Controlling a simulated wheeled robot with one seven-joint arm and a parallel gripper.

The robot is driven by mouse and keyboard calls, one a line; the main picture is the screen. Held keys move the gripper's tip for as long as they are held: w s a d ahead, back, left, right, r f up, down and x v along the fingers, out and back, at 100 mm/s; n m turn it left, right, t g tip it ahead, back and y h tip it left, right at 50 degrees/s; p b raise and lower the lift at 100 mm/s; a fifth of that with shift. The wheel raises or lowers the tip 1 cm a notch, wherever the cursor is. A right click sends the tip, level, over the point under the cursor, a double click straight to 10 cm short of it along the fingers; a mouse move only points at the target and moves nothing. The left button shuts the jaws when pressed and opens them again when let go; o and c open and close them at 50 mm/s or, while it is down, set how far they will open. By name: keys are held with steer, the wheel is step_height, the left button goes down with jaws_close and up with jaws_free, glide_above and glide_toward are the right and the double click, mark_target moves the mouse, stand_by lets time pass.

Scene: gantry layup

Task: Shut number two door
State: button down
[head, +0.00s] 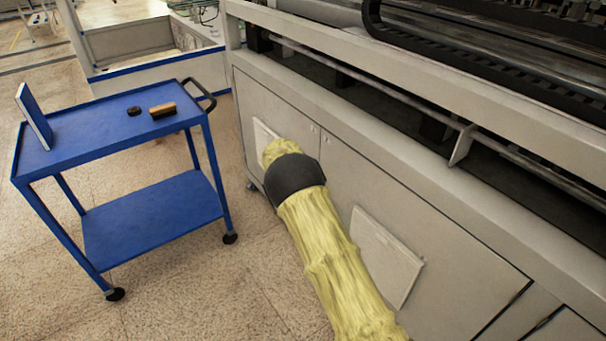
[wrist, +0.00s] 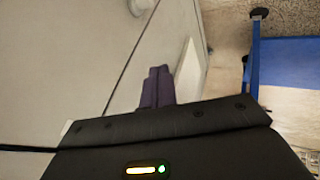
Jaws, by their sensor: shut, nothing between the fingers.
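Pale grey cabinet doors line the machine's lower front in the head view: a left door (head: 258,107) and a right door (head: 350,180). Each bears a whitish panel, and I can read no number on either. The two look nearly flush where they meet; a dark gap shows along the right door's right edge. My yellow-sleeved arm covers part of both and hides my gripper there. In the wrist view my gripper (wrist: 158,72) has its dark fingers together and empty, close before the door faces. A seam runs left of the fingers. I cannot tell if they touch.
A blue trolley (head: 150,220) stands on the left, with a brush (head: 163,110), a small dark object (head: 134,111) and an upright blue panel (head: 34,116) on top. The machine's rail (head: 380,90) overhangs above the doors. Speckled floor between trolley and cabinet is clear.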

steer(key=v, duration=1)
steer(key=s+d+r+m+g+y, duration=0.1)
steer(key=s+d+r+m+g, duration=0.2)
steer(key=s+d, duration=1.05)
steer(key=s+d+m+g+y, duration=0.1)
steer(key=s+d+m+y, duration=0.15)
steer(key=s, duration=2.15)
step_height(320, 180, up, 22)
steer(key=p, duration=2.1)
steer(key=shift+w+d+h+p, duration=0.15)
steer(key=shift+w+h+p, duration=0.1)
steer(key=shift+h+p, duration=0.15)
steer(key=shift+f+n, duration=0.2)
steer(key=shift+n, duration=0.05)
